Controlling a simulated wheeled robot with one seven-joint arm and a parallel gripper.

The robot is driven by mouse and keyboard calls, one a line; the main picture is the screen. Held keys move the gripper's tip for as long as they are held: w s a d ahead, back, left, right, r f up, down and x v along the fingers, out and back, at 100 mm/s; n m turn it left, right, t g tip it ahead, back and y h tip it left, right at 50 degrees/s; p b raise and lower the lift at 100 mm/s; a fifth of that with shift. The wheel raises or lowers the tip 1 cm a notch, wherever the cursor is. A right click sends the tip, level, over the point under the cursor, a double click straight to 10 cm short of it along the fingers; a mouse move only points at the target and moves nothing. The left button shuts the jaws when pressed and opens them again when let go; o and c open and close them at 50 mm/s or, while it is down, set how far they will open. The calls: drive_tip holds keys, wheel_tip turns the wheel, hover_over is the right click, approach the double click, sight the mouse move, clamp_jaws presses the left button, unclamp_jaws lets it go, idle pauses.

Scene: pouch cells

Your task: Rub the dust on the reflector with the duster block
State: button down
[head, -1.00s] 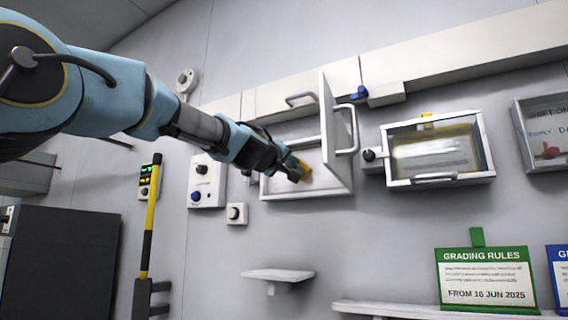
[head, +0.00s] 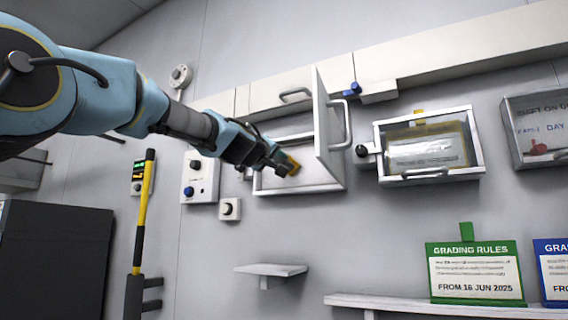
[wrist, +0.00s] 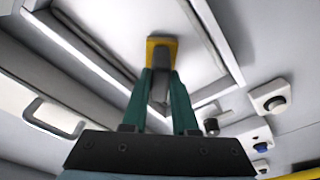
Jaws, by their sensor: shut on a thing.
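My gripper (head: 278,165) is shut on the duster block (head: 293,165), a small block with a yellow-orange face. In the wrist view the block (wrist: 162,43) sits between the green fingertips (wrist: 163,78). The gripper reaches into an open wall box (head: 308,178) whose door (head: 327,130) is swung outward to the right. The pale panel inside the box, probably the reflector, also shows in the wrist view (wrist: 118,30). The block is at or very near this panel; I cannot tell whether they touch. No dust can be made out.
A closed glass-fronted box (head: 430,148) hangs right of the open door. Switch boxes (head: 200,178) are on the wall to the left. A small shelf (head: 271,269) juts out below. A green grading sign (head: 475,270) stands at lower right.

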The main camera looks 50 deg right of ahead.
drive_tip(key=w+b, duration=0.1)
drive_tip(key=w, duration=0.1)
drive_tip(key=w+a+b, duration=0.1)
drive_tip(key=shift+w+f, duration=0.15)
drive_tip(key=shift+w, duration=0.25)
drive_tip(key=b+v, duration=0.4)
drive_tip(key=v, duration=0.2)
drive_tip(key=shift+w+r+b, duration=0.25)
drive_tip(key=shift+r+b, duration=0.1)
drive_tip(key=shift+a, duration=0.1)
